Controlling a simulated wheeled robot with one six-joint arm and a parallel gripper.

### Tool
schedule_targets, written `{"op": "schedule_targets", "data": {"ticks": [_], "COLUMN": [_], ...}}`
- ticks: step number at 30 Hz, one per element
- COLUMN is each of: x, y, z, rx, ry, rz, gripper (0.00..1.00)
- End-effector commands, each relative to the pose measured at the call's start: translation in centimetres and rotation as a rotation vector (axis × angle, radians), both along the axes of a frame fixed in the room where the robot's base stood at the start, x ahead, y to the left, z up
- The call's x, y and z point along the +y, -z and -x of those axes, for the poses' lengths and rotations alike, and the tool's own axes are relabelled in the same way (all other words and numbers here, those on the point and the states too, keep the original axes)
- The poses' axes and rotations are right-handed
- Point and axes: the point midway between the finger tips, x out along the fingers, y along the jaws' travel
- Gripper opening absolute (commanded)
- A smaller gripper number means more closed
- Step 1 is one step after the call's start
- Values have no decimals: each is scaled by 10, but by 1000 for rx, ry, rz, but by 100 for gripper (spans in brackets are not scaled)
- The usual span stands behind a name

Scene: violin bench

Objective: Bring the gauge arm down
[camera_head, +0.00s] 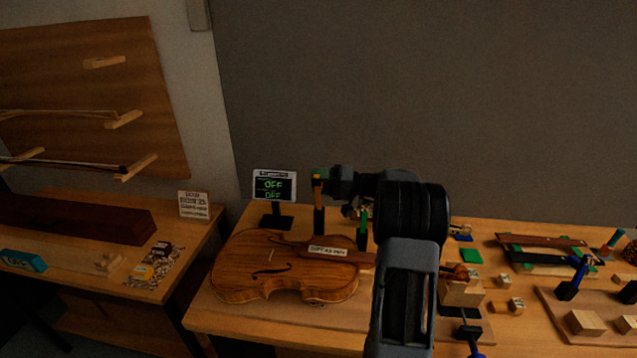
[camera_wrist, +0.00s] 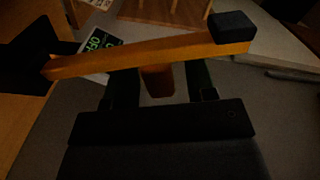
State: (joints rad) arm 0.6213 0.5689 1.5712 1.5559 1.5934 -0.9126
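The gauge arm (camera_head: 318,190) is an orange wooden bar standing upright on a dark post behind the violin. In the wrist view the same gauge arm (camera_wrist: 150,52) crosses the picture, with a dark block at its right end. A short brown peg-like piece (camera_wrist: 157,82) shows below the bar, between my finger tips. My gripper (camera_head: 331,181) reaches in from the right, close to the upper part of the bar. In the wrist view my gripper (camera_wrist: 160,88) has its two dark fingers apart, one on each side of the brown piece; contact cannot be told.
A display (camera_head: 274,187) reading OFF twice stands left of the gauge. The violin (camera_head: 285,265) lies on the bench below, with a labelled strip (camera_head: 328,251) on it. A green-topped post (camera_head: 363,230) stands close right of the gauge. Blocks and tools crowd the right side.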

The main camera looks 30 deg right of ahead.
Motion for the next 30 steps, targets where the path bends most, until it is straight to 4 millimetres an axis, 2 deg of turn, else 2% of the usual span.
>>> {"op": "schedule_targets", "data": {"ticks": [7,11,24,30], "x": [-1,-11,-82,-104], "y": [0,2,2,1], "z": [1,7,55,70], "rx": [0,0,-1,0], "ry": [0,1,3,1], "rz": [0,0,1,1], "gripper": [51,51,51,51]}}
